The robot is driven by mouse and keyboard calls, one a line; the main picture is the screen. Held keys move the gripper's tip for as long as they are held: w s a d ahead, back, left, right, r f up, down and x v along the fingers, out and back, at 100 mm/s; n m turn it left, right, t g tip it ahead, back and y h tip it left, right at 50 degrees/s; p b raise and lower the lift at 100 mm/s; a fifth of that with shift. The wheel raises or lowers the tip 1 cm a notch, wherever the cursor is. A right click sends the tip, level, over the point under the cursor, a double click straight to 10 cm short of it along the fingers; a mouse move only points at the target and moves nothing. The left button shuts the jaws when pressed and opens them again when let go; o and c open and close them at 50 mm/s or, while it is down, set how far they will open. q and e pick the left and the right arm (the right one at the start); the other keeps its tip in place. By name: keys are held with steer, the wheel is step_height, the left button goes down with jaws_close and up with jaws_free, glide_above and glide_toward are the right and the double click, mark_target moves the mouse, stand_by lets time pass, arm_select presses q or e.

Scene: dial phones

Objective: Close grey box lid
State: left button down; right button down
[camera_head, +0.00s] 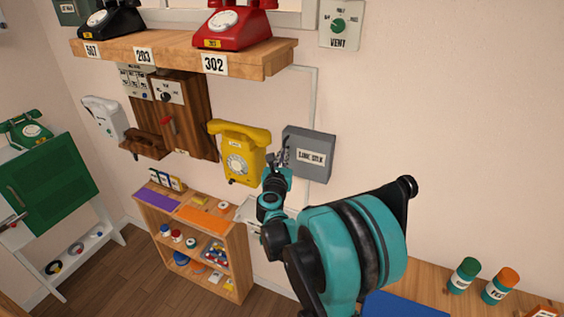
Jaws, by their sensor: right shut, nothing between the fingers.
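The grey box (313,155) is mounted on the wall right of the yellow phone, with a white label on its front face. Its front looks flat against the box, but I cannot tell whether the lid is fully shut. My right gripper (279,158) is shut and empty at the left edge of the box, close to it or touching; the exact gap is unclear. My right arm covers the area below the box. My left gripper is not in view.
A yellow phone (241,152) hangs just left of my gripper. A wooden shelf (180,58) with a black and a red phone (233,27) is above. A low bookcase (240,262) stands below. The wall to the right is clear under the vent switch (340,26).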

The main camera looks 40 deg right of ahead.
stand_by(0.3)
steer(key=shift+w+d+r, duration=0.1)
steer(key=shift+w+d, duration=0.1)
steer(key=shift+w, duration=0.35)
steer(key=shift+w+d, duration=0.2)
steer(key=shift+w, duration=0.35)
